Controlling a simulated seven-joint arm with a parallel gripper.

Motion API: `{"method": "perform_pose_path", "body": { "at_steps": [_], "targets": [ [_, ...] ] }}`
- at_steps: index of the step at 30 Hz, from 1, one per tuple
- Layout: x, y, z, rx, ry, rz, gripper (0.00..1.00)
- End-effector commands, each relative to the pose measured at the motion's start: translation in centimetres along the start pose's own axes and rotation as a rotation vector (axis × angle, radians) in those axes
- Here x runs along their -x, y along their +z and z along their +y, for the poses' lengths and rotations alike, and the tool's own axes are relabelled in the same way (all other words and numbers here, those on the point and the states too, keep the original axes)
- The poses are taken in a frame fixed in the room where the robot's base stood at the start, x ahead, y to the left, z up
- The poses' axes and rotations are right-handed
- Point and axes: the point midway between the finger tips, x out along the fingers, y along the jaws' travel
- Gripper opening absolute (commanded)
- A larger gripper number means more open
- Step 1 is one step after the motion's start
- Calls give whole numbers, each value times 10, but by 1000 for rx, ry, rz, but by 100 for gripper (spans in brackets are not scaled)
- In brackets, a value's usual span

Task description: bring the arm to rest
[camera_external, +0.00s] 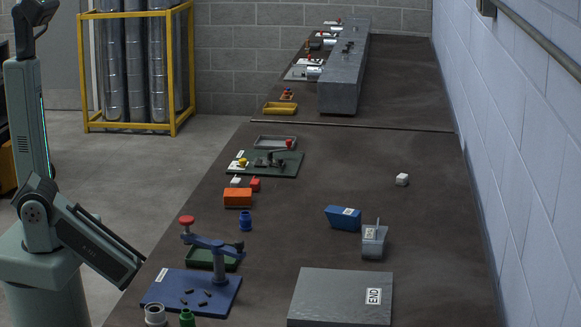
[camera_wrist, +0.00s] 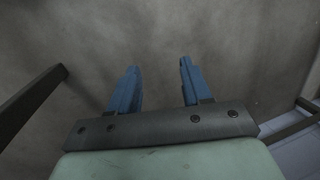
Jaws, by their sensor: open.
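My gripper (camera_wrist: 157,82) shows in the wrist view with its two blue fingers apart and nothing between them. Behind the fingers is a plain grey-brown surface, blurred, with no object close to them. In the external view my arm stands at the left edge beside the table, and the gripper itself is not visible there. The long dark brown table (camera_external: 330,185) runs away from the camera with its objects standing on it.
A blue base (camera_external: 170,290) with a red-knobbed lever stands at the table's near left. A grey block (camera_external: 335,295) lies near front. An orange box (camera_external: 238,197), a blue box (camera_external: 343,218) and a grey container (camera_external: 374,243) stand beyond. A yellow rack (camera_external: 135,125) holds tall cylinders on the floor.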

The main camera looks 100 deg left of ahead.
Motion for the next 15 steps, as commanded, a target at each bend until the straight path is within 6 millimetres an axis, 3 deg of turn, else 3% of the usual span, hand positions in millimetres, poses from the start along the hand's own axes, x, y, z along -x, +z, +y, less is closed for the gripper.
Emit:
{"method": "perform_pose_path", "body": {
  "at_steps": [1, 6, 12, 15],
  "targets": [
    [7, 16, 24, -3, 29, -39, 48],
    [23, 68, 90, 8, 124, -192, 48],
    [47, 129, 148, 11, 204, -366, 48],
    [57, 151, 165, 11, 226, -432, 48]
  ]
}}
